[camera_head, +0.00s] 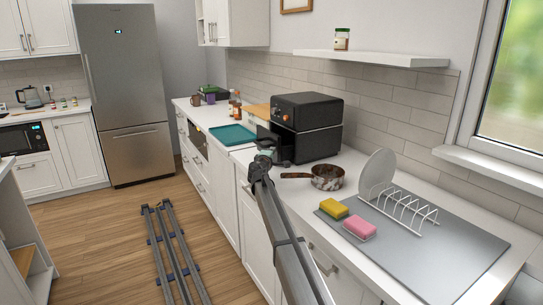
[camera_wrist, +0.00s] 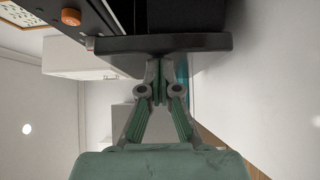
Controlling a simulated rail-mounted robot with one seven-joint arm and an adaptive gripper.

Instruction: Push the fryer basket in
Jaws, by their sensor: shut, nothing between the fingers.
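The black air fryer (camera_head: 310,133) stands on the counter, with an orange knob on its front that also shows in the wrist view (camera_wrist: 60,17). Its basket (camera_head: 272,142) sticks out from the fryer front toward the aisle; the wrist view shows a dark basket part (camera_wrist: 200,42) across the top. My gripper (camera_head: 263,160) is at the basket's near side, beyond the counter's front edge. In the wrist view its fingers (camera_wrist: 158,68) are closed together and empty, with the tips at the dark part's lower edge. I cannot tell whether they touch it.
A pan (camera_head: 327,177) stands right of the fryer, then sponges (camera_head: 334,209) and a dish rack (camera_head: 405,212) on a grey mat. A teal tray (camera_head: 232,135) lies to the left. The wooden floor (camera_head: 110,215) holds rails and is otherwise mostly open.

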